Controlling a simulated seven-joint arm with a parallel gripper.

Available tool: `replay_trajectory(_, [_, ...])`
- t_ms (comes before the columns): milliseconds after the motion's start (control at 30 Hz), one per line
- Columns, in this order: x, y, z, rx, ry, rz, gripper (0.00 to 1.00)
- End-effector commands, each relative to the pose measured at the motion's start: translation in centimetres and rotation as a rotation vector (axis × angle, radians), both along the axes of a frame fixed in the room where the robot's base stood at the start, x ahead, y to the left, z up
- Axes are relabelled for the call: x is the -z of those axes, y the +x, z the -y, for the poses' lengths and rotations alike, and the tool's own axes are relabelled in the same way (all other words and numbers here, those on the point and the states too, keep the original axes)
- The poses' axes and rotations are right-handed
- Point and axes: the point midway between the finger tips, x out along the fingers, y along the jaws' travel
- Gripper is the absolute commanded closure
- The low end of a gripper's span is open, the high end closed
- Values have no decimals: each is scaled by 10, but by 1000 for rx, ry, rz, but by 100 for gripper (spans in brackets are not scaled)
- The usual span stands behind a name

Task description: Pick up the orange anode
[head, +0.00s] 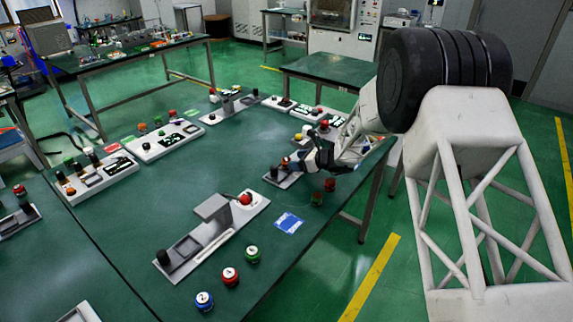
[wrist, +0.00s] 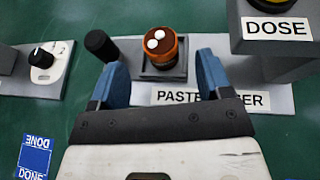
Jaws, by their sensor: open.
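The orange anode (wrist: 162,50) is a short orange cylinder with a dark brown top and two white dots. It sits upright in a dark square holder (wrist: 164,73) on a grey station marked "PASTE", the rest of the label partly hidden. My gripper (wrist: 161,64) is open, with its blue fingertips to the left and right of the anode's near side, apart from it. In the head view my gripper (head: 312,163) is low over the far right of the green table, and the anode (head: 285,161) shows small just left of it.
A black knob (wrist: 101,45) stands left of the anode, near the left finger. A blue "DONE" card (wrist: 35,156) lies at lower left. Red and green cylinders (head: 329,184) stand in front of my gripper.

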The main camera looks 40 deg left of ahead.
Motion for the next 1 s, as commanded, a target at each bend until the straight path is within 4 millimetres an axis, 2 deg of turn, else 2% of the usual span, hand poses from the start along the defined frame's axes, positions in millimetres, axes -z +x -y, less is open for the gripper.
replay_trajectory(200, [10, -3, -23, -1, -1, 0, 28])
replay_trajectory(333, [13, -4, -31, -1, -2, 0, 28])
replay_trajectory(933, [14, -5, -34, -1, -1, 0, 28])
replay_trajectory(967, [14, -5, -34, -1, -1, 0, 30])
replay_trajectory(1000, [14, -5, -34, -1, -1, 0, 36])
